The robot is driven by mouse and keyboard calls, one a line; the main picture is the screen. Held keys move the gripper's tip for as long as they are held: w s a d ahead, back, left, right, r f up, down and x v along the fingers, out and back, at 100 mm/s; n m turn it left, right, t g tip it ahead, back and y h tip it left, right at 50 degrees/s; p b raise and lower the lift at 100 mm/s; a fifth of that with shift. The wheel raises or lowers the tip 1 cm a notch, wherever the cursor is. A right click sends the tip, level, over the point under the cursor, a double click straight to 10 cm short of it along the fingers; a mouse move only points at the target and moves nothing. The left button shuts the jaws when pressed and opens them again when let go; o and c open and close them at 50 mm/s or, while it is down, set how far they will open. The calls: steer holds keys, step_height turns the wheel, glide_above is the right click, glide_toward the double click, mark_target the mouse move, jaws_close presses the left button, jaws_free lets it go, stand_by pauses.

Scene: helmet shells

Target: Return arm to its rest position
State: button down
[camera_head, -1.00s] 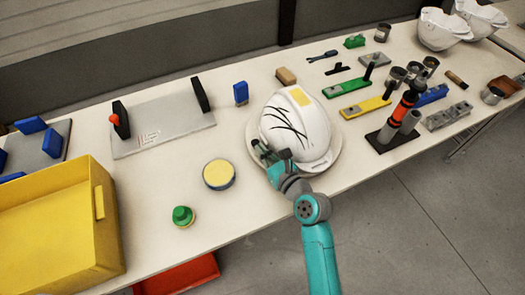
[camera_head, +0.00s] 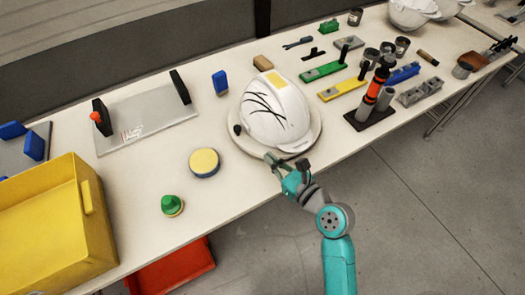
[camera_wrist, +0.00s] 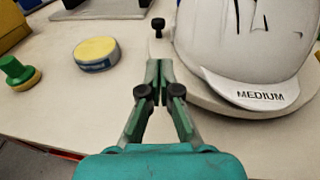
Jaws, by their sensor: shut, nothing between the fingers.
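My gripper (camera_head: 271,161) is at the front edge of the table, just in front of the white helmet shell (camera_head: 275,115). The gripper is shut and empty; in the wrist view its fingertips (camera_wrist: 158,68) meet with nothing between them. The helmet shell has black scribbled lines and a yellow patch on top and rests on a round pale base (camera_head: 308,143). In the wrist view the helmet (camera_wrist: 250,45) stands to the right of the fingers, with "MEDIUM" on its brim. My teal arm reaches up from the bottom of the head view.
A round yellow-topped pad (camera_head: 204,162) and a green-knobbed piece (camera_head: 172,205) lie left of the gripper. A yellow bin (camera_head: 55,225) stands at the left. Tools and a dark stand (camera_head: 370,118) occupy the right side.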

steer(key=shift+s+d+r, duration=0.1)
steer(key=shift+s+d, duration=0.4)
steer(key=s+d+f+n+t+h, duration=0.1)
steer(key=s+d+f+n+h, duration=0.4)
steer(key=s, duration=0.3)
steer(key=s+d+f+n+t+h, duration=0.1)
steer(key=s+d+f+n+h, duration=0.3)
steer(key=s+d, duration=0.4)
steer(key=s+d+r+n+h, duration=0.1)
steer(key=s+r+n, duration=0.3)
steer(key=s+n, duration=0.5)
steer(key=s+d+r+n+h, duration=0.1)
steer(key=s+d+r+n, duration=0.3)
steer(key=s+n, duration=0.5)
steer(key=shift+s+r+t, duration=0.35)
steer(key=shift+s+t, duration=0.05)
steer(key=shift+s, duration=0.35)
